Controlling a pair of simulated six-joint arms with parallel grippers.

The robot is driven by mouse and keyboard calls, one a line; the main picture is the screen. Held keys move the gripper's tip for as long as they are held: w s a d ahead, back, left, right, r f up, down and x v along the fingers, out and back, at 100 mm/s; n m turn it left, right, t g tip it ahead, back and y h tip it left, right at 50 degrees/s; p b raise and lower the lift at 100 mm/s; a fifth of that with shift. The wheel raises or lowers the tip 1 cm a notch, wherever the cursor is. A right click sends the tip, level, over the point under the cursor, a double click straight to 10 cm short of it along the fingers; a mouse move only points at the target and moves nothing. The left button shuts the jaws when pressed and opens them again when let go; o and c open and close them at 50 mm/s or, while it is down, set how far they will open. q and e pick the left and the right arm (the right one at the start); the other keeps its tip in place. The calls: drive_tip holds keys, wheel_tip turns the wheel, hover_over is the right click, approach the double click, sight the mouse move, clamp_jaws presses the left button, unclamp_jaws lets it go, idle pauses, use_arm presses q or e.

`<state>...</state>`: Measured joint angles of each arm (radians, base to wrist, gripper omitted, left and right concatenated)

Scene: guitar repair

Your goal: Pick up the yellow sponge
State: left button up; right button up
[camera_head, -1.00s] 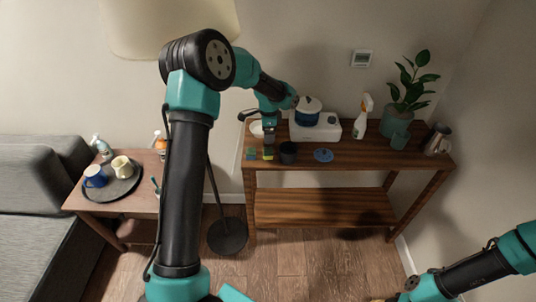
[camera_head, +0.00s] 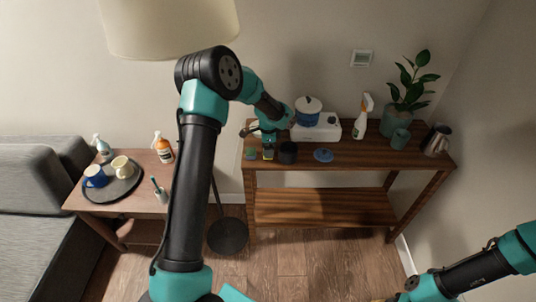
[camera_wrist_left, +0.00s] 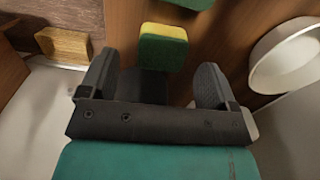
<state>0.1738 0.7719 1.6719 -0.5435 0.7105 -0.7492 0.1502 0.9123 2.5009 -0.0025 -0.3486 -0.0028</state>
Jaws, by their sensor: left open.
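The yellow sponge with a green layer (camera_wrist_left: 163,45) shows in the left wrist view, between and just beyond my left gripper's fingers. In the head view a small yellow patch of it (camera_head: 268,155) shows on the wooden shelf's top, directly below the gripper. My left gripper (camera_head: 268,146) points down there; in the left wrist view its two fingers (camera_wrist_left: 155,68) are apart, with no visible contact on the sponge. My right arm enters at the lower right of the head view, and its gripper is cut off by the frame edge.
On the shelf (camera_head: 345,158), a dark cup (camera_head: 288,153) stands close right of the sponge and a green block (camera_head: 251,153) lies left. A blue lid (camera_head: 323,155), blue pot (camera_head: 308,111) and spray bottle (camera_head: 362,118) are further right. A white bowl (camera_wrist_left: 290,55) is near the gripper.

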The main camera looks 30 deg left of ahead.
use_arm(q)
wheel_tip(320, 180, down, 4)
drive_tip(key=shift+a+r, duration=0.1)
drive_tip(key=shift+r, duration=0.15)
drive_tip(key=c, duration=1)
